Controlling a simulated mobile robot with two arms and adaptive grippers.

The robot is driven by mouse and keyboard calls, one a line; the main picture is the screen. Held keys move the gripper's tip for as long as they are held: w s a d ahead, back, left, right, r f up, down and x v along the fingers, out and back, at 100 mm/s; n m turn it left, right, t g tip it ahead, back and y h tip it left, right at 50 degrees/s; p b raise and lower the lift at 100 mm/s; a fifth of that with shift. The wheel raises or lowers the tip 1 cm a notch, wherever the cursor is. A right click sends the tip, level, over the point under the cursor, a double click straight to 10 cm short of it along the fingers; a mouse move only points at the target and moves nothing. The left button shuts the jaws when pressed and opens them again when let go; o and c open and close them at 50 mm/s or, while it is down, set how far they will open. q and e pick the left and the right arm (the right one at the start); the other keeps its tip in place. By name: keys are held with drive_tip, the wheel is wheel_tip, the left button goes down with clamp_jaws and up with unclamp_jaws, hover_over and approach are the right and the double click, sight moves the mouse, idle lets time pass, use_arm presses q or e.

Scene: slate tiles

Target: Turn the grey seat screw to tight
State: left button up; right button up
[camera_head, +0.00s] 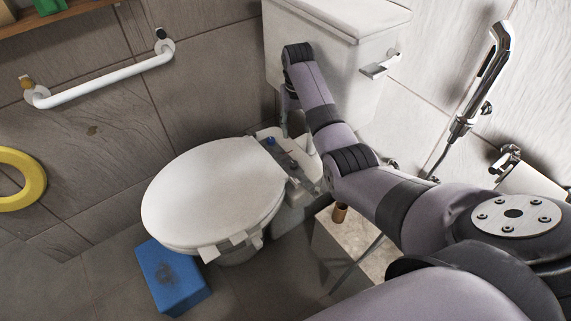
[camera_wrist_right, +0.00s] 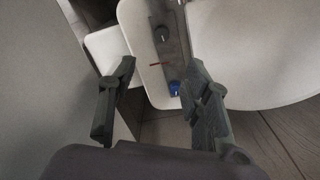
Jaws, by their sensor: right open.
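The grey seat screw (camera_head: 293,165) is a small dark grey knob on the strip behind the white toilet seat lid (camera_head: 212,192). In the wrist view the grey screw (camera_wrist_right: 162,34) is at the top, beyond the fingertips. A blue screw (camera_head: 270,141) sits on the same strip; it also shows in the wrist view (camera_wrist_right: 174,88). My right gripper (camera_head: 284,126) hangs from the arm by the cistern, above the hinge strip. My left gripper is not in view.
The cistern (camera_head: 328,55) stands close behind the hinge strip. A stone-like box (camera_head: 352,253) with a brown cup (camera_head: 339,213) stands right of the toilet. A blue block (camera_head: 171,277) lies on the floor. A white grab rail (camera_head: 100,81) is on the left wall.

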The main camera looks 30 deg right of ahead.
drive_tip(key=b, duration=0.3)
hover_over(294, 163)
wheel_tip(294, 163, down, 8)
drive_tip(key=shift+f, duration=0.25)
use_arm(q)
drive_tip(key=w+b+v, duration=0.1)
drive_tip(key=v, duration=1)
use_arm(e)
wheel_tip(294, 163, down, 4)
drive_tip(key=shift+s+r, duration=0.1)
drive_tip(key=shift+r, duration=0.15)
wheel_tip(294, 163, down, 2)
drive_tip(key=shift+b, duration=0.65)
wheel_tip(294, 163, down, 2)
drive_tip(key=shift+f+b, duration=0.2)
drive_tip(key=shift+b, duration=0.3)
drive_tip(key=shift+f, duration=0.15)
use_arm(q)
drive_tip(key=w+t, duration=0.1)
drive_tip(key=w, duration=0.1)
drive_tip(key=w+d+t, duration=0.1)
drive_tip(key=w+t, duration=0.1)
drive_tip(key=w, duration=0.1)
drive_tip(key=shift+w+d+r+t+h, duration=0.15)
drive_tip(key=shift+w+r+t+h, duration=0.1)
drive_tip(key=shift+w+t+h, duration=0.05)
